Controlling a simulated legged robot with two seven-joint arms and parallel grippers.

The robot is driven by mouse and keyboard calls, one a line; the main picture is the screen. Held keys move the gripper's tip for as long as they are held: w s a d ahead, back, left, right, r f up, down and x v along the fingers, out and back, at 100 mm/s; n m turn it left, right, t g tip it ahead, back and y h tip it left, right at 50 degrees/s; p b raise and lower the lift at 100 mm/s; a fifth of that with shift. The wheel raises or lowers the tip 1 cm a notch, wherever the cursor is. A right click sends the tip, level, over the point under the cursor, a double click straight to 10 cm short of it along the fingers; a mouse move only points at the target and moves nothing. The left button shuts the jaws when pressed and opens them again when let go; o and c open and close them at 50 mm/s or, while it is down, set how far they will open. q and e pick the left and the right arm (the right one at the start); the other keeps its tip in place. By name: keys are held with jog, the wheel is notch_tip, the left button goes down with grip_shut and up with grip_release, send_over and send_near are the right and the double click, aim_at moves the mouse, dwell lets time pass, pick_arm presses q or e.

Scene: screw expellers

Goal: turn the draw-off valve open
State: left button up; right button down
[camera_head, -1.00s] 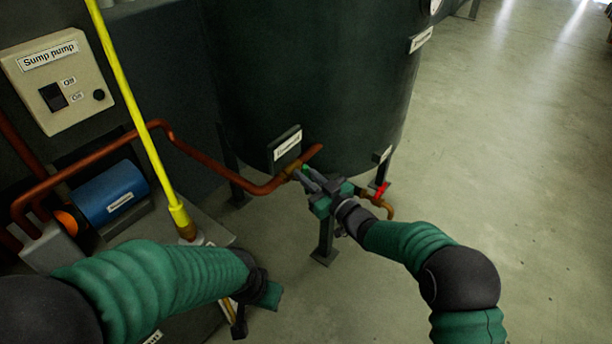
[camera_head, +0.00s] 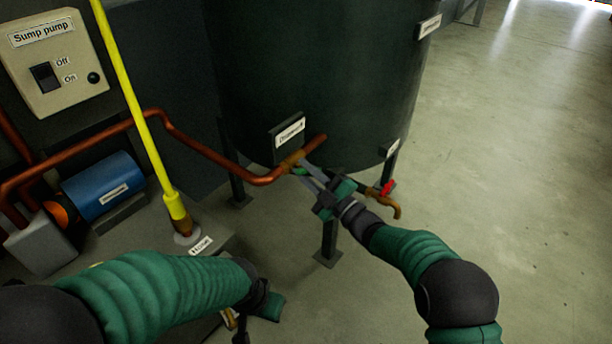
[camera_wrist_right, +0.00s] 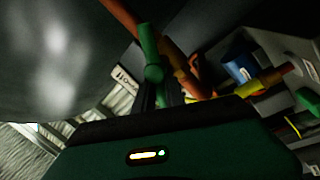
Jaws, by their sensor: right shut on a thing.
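A copper pipe (camera_head: 205,153) runs to the foot of the dark tank (camera_head: 310,70), with a brass valve body (camera_head: 293,162) near the tank. In the right wrist view a green valve handle (camera_wrist_right: 149,42) stands at my right gripper's fingers (camera_wrist_right: 160,95). My right gripper (camera_head: 308,172) is shut on this handle; the fingers hide most of it in the head view. A second valve, a brass tap with a red handle (camera_head: 387,188), sits to the right, apart from the gripper. My left gripper (camera_head: 268,305) is low in the picture, its fingers mostly hidden.
A Sump pump switch box (camera_head: 55,65) is at upper left, above a blue motor (camera_head: 104,187). A yellow pole (camera_head: 135,100) stands in front of them. Tank legs (camera_head: 328,240) stand below the valves. The floor (camera_head: 520,200) at right is clear.

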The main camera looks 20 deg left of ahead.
jog(key=n, duration=0.1)
jog(key=f+n+b, duration=0.1)
jog(key=n, duration=0.1)
jog(key=n+g+b, duration=0.1)
jog(key=shift+s+a+f+y, duration=0.15)
jog(key=shift+s+f+y, duration=0.1)
jog(key=shift+y, duration=0.15)
jog(key=shift+s+f+n+g+y+b, duration=0.15)
jog(key=shift+n+g+b, duration=0.35)
jog(key=shift+n, duration=0.55)
jog(key=shift+w+f+n+g+y+b, duration=0.1)
jog(key=shift+n+g+y+b, duration=0.15)
jog(key=shift+n+b, duration=0.65)
jog(key=shift+n, duration=0.35)
jog(key=c, duration=1.4)
grip_release()
jog(key=shift+r, duration=0.2)
jog(key=shift+d+p, duration=0.25)
jog(key=shift+p, duration=0.1)
jog(key=p+v, duration=0.7)
jog(key=v, duration=0.9)
jog(key=shift+s+d+f, duration=0.1)
jog(key=shift+d+f, duration=0.05)
jog(key=shift+d, duration=0.05)
